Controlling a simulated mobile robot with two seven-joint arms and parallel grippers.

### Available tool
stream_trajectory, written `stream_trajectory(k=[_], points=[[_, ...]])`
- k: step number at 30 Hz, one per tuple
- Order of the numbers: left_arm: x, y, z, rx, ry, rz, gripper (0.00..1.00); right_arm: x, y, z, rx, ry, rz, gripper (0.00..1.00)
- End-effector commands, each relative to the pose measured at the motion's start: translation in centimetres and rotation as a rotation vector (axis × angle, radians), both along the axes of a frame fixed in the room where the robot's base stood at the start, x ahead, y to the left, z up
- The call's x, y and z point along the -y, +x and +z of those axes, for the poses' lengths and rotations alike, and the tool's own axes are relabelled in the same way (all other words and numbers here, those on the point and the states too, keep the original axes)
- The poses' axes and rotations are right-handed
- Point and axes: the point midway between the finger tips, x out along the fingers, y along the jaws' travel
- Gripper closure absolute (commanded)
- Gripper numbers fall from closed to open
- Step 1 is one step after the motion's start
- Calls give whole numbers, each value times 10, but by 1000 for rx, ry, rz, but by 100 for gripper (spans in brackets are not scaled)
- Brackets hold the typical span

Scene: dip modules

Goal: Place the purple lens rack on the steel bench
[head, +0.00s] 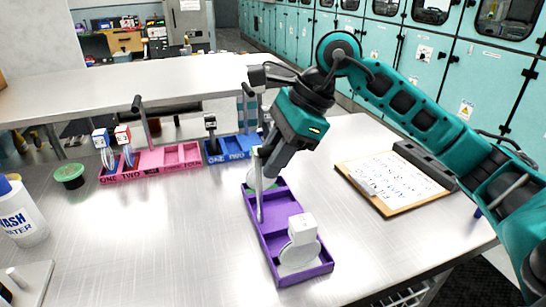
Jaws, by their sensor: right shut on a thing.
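The purple lens rack (252,208) is in the middle of the head view, at or just above the steel bench (170,250); I cannot tell if it touches. A pale disc with a white cube on top (302,228) sits in its near compartment. Its middle compartment looks empty, and a greenish disc shows partly at its far end. My right gripper (262,155) is shut on the rack's upright handle (260,192), above the far part of the rack. The gripper hides some of that far end. My left gripper is not in view.
A pink rack (151,160) with discs and a blue rack (230,148) stand behind. A clipboard (396,183) lies at right. The bench is clear left of the purple rack.

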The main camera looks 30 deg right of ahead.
Motion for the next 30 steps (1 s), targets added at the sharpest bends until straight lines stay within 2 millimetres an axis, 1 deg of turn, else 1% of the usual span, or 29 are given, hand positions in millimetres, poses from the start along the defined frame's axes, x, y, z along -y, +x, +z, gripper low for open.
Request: stream_trajectory(k=[6, 10, 11, 18, 19, 26, 29, 30], points=[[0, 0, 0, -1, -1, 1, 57, 0, 1, 2, 5, 1, -1, 100], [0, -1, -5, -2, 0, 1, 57, 0, 1, -3, 4, 1, -1, 100], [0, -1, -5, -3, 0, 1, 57, 0, 0, -4, 2, 0, -1, 76], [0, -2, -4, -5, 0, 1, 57, 0, 0, -2, 2, 0, -1, 53], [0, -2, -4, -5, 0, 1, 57, 0, 0, -2, 2, 0, -1, 51], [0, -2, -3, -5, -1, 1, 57, 0, 0, -1, 2, 1, -1, 51], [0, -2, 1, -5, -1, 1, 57, 0, 0, 4, 2, 1, -1, 51], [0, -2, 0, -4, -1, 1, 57, 3, 0, 7, 4, -1, -3, 51]])
